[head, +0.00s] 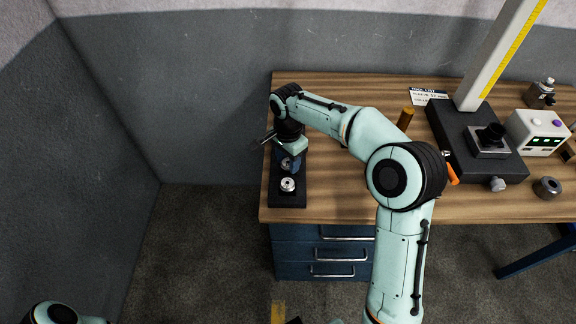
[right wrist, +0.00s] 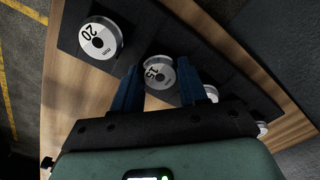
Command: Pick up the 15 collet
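The 15 collet (right wrist: 158,72), a silver disc with a white face marked 15, sits in the dark rack (head: 287,201). In the right wrist view it lies between the tips of my right gripper (right wrist: 161,84). The two blue fingers are apart, one on each side of it; I cannot tell whether they touch it. In the head view my right gripper (head: 290,163) is over the rack, pointing down and hiding part of it. My left gripper is not in view; only a piece of my left arm shows at the lower left.
The 20 collet (right wrist: 100,38) stands beside the 15 in the rack, nearest the table's front edge. Another collet (right wrist: 262,128) is partly hidden behind my gripper. A height stand (head: 474,145), a white box (head: 537,132) and an orange-handled tool (head: 452,174) are to the right on the wooden table (head: 340,190).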

